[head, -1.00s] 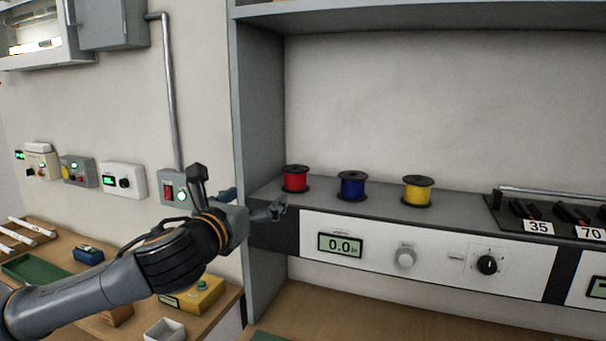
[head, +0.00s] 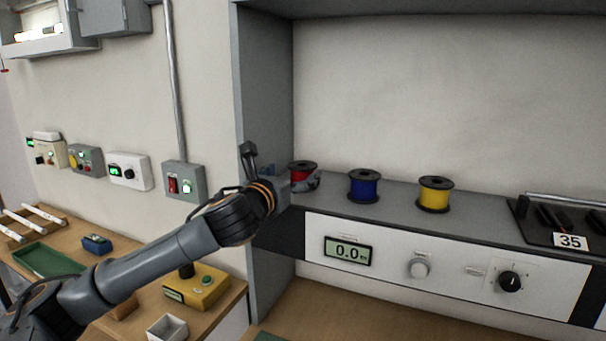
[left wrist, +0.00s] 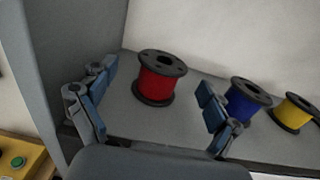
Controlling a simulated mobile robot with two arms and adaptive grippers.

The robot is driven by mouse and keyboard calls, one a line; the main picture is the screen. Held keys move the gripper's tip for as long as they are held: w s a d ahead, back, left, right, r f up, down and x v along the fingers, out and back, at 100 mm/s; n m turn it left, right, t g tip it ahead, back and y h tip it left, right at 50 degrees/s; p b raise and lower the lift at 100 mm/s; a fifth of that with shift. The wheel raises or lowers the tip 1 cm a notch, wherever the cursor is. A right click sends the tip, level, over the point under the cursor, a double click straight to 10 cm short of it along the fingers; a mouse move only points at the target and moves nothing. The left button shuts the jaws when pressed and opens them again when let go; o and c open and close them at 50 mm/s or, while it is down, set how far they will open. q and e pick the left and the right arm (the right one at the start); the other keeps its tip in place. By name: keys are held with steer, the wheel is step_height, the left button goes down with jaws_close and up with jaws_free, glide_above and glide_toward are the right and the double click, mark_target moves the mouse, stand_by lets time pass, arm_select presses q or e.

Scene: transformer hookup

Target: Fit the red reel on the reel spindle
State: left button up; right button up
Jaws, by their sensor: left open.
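The red reel (head: 302,171), with black flanges, stands upright at the left end of the grey shelf top. My left gripper (head: 290,180) is at that end of the shelf, partly in front of the reel. In the left wrist view the red reel (left wrist: 158,78) stands beyond and between the two spread fingers of my left gripper (left wrist: 155,105). The fingers are open, and a gap shows between them and the reel. My right gripper is not in view. I cannot make out the reel spindle in these frames.
A blue reel (head: 364,186) and a yellow reel (head: 435,194) stand to the right on the same shelf. The grey cabinet side wall (head: 266,95) rises close to my left gripper. A panel with a display (head: 348,251) and knobs lies below the shelf edge.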

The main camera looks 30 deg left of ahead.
mark_target(302, 164)
arm_select(q)
steer(key=shift+w+r, duration=0.2)
steer(key=shift+w, duration=0.15)
steer(key=w+p, duration=0.1)
steer(key=w, duration=0.2)
steer(key=shift+w+r, duration=0.1)
steer(key=shift+w, duration=0.2)
steer(key=shift+w+p, duration=0.3)
steer(key=shift+w, duration=0.2)
steer(key=shift+s, duration=0.1)
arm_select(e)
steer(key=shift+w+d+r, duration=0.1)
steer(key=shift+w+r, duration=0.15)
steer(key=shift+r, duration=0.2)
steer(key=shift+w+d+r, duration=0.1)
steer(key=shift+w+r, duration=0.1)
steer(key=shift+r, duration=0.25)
arm_select(q)
steer(key=shift+c, duration=1.4)
steer(key=c, duration=1.4)
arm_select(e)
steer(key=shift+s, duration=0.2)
